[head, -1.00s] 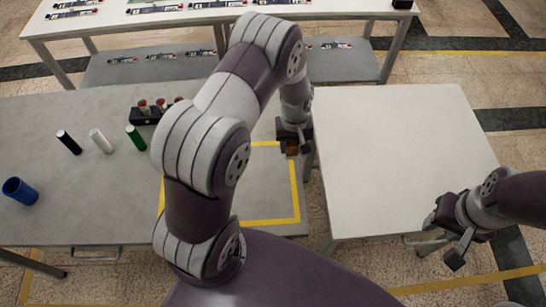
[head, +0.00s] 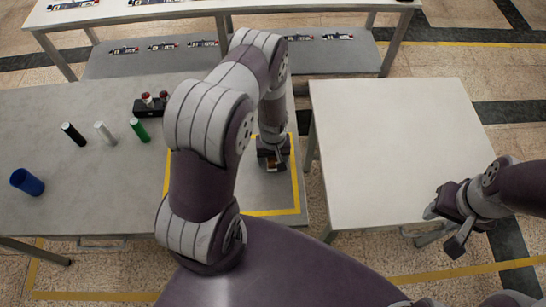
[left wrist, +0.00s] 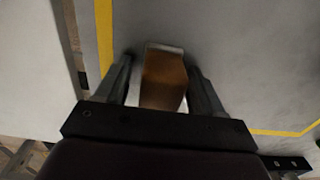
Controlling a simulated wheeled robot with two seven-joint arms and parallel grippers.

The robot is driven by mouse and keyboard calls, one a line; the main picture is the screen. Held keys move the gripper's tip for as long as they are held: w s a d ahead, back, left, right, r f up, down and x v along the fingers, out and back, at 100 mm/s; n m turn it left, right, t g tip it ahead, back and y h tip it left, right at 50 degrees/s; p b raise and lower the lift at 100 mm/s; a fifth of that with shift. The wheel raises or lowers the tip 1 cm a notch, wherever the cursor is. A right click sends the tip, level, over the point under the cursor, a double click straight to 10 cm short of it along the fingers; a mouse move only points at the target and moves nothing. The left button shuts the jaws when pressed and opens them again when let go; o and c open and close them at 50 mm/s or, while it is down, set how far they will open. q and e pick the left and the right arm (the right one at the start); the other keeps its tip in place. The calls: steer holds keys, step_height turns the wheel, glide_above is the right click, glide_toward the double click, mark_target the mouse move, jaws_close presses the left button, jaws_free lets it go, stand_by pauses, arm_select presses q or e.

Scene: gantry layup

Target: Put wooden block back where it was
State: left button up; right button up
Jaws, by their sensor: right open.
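The wooden block (left wrist: 163,80) is brown and sits between the fingers of my left gripper (left wrist: 161,85) in the left wrist view. A pale patch shows around the block's edges. A gap shows between the block and the left-hand finger; the right-hand finger is very close to it. In the head view, my left gripper (head: 272,158) is low over the grey table, inside the yellow tape outline (head: 297,185), and partly hides the block.
The grey table (head: 60,110) holds a blue cup (head: 27,182), a black cylinder (head: 74,134), a white cylinder (head: 105,133), a green cylinder (head: 140,130) and a dark rack (head: 150,106). The white table (head: 390,140) is bare. A shelved bench (head: 130,68) stands behind.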

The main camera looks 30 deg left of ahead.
arm_select(q)
steer(key=shift+r, duration=0.25)
step_height(320, 180, up, 11)
steer(key=shift+r+b, duration=0.1)
steer(key=shift+b, duration=0.55)
steer(key=s+d+r+m, duration=0.2)
steer(key=s+r+m, duration=0.1)
steer(key=r, duration=0.4)
steer(key=s+d+r+m+t, duration=0.1)
steer(key=s+d+r+m, duration=0.2)
steer(key=s+r, duration=0.2)
step_height(320, 180, up, 2)
steer(key=shift+s+d+r+m, duration=0.15)
steer(key=shift+s+m, duration=0.15)
steer(key=shift+s, duration=0.1)
